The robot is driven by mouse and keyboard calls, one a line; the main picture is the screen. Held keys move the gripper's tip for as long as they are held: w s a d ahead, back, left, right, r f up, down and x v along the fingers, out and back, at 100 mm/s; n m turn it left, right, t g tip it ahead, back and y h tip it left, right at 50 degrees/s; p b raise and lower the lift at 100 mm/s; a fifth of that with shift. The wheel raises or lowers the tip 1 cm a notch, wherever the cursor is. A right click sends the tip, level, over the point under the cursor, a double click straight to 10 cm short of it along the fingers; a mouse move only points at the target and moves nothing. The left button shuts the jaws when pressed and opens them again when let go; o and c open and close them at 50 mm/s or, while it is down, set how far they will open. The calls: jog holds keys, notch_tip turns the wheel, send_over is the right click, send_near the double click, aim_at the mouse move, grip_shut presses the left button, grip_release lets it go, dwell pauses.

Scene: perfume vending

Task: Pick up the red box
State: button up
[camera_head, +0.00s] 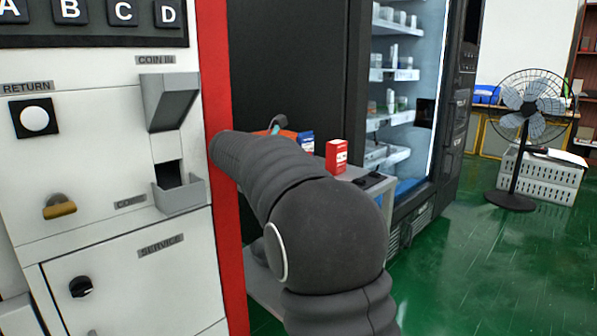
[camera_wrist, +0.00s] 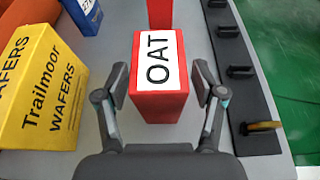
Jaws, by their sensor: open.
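The red box (camera_wrist: 160,106) has a white label reading OAT and sits on the grey surface in the wrist view. It also shows in the head view (camera_head: 336,159), near the right end of the small table. My gripper (camera_wrist: 161,84) is open in the wrist view, with one finger on each side of the red box's near part. A narrow gap seems to show beside each finger; contact is unclear. In the head view my arm hides the gripper.
A yellow wafers box (camera_wrist: 45,92) lies left of my gripper, with a blue box (camera_wrist: 84,14) behind it. A black strip with several knobs (camera_wrist: 239,70) runs along the right. The table (camera_head: 376,184) stands between a vending panel (camera_head: 110,235) and a glass-fronted cabinet (camera_head: 400,100).

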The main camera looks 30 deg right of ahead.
jog(key=c, duration=1.3)
grip_shut()
jog(key=shift+r, duration=0.15)
